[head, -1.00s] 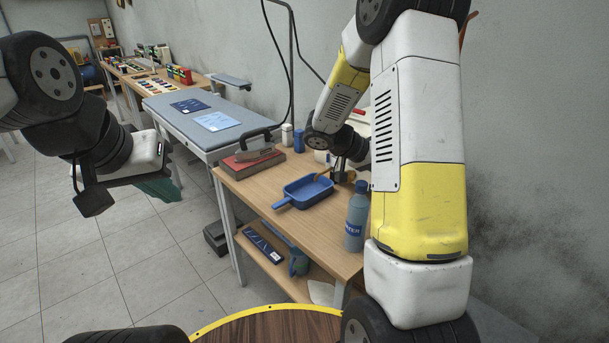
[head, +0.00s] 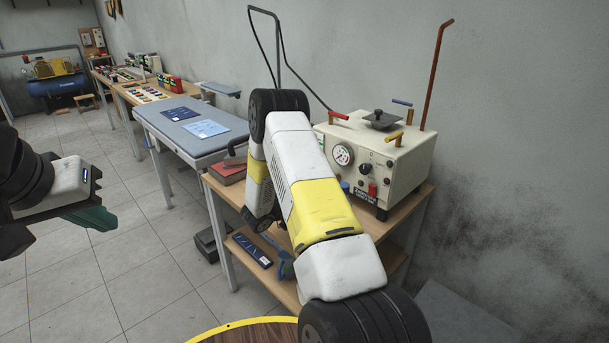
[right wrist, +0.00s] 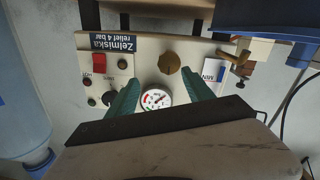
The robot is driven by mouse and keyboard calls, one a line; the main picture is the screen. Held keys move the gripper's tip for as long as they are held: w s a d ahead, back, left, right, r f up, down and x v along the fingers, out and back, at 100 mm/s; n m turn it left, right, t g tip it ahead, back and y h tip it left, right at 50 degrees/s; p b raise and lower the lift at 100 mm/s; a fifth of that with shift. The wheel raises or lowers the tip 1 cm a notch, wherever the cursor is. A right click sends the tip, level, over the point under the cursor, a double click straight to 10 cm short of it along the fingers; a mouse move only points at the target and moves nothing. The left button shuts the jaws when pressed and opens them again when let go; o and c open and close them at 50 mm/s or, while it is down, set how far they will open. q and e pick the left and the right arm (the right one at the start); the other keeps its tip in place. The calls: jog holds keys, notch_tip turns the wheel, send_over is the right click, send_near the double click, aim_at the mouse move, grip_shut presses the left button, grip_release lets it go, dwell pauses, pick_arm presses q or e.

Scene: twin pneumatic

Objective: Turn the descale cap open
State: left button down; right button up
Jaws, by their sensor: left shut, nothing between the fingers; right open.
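A cream machine (head: 395,160) with a gauge, knobs and a red switch stands on the wooden bench. In the right wrist view its front panel (right wrist: 72,72) appears upside down. A round brass knob (right wrist: 170,63) on that panel looks like the descale cap; my right arm hides it in the head view. My right gripper (right wrist: 160,92) is open. Its green fingers point at the panel on either side of the gauge (right wrist: 157,97), with the brass knob ahead of them and not between them. My left gripper (head: 92,217) is shut and empty at the far left, away from the bench.
The machine's top carries a black cap (head: 379,118) and coloured handles; a tall copper-coloured pipe (head: 434,75) rises behind. Open floor (head: 140,250) lies left of the bench.

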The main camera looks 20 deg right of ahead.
jog(key=shift+t, duration=0.5)
jog(key=w+d, duration=0.1)
jog(key=d, duration=0.1)
jog(key=w+d+f, duration=0.1)
jog(key=d, duration=0.1)
jog(key=w+d, duration=0.2)
jog(key=shift+d+f, duration=0.15)
jog(key=shift+f, duration=0.05)
grip_shut()
